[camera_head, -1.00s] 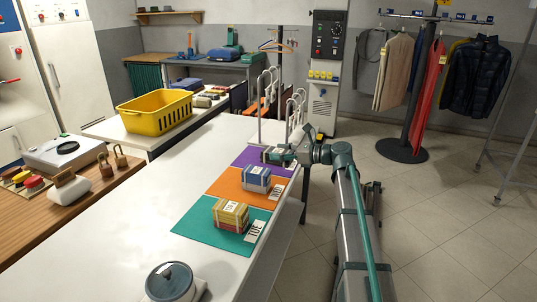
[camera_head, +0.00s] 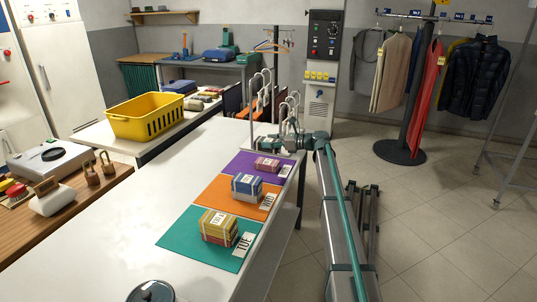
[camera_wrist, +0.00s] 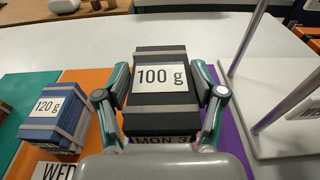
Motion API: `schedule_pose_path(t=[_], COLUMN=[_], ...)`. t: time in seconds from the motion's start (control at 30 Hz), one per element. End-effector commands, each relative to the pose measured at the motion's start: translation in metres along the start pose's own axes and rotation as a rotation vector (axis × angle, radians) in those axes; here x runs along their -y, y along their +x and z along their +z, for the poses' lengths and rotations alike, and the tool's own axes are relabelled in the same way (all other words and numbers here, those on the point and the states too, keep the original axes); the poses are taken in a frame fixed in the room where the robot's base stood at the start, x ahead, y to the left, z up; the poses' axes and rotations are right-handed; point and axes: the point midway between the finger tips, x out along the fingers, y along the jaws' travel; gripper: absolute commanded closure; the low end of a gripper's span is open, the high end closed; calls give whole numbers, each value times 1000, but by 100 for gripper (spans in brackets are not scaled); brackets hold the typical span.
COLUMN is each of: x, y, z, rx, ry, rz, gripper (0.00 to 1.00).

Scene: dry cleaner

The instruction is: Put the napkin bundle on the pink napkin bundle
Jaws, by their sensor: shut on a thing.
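My gripper (camera_wrist: 163,105) is shut on a dark napkin bundle (camera_wrist: 153,117) with grey bands and a white "100 g" label, between its two fingers. In the head view, my gripper (camera_head: 268,143) is over the far end of the white table; the held bundle is hard to make out there. The pink napkin bundle (camera_head: 267,163) sits on the purple mat (camera_head: 243,160), just in front of and below my gripper in that view. In the wrist view the held bundle and gripper hide most of what lies below, and I cannot tell the gap.
A blue bundle (camera_head: 247,187) sits on the orange mat (camera_head: 217,195), and a yellow-and-red bundle (camera_head: 218,227) on the green mat (camera_head: 190,240). A white wire rack (camera_head: 253,100) stands close beside my gripper. The table's left part (camera_head: 130,200) is clear.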

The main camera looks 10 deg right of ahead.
Motion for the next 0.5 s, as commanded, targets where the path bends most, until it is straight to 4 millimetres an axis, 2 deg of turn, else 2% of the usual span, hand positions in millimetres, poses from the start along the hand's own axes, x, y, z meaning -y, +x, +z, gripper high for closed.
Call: schedule_pose_path(t=[0.03, 0.2, 0.5], x=[10, 27, 37], y=[6, 17, 24], z=[-11, -34, -49], rx=[-1, -1, -1], ry=[3, 1, 1], rz=[1, 0, -1], gripper=[99, 99, 99])
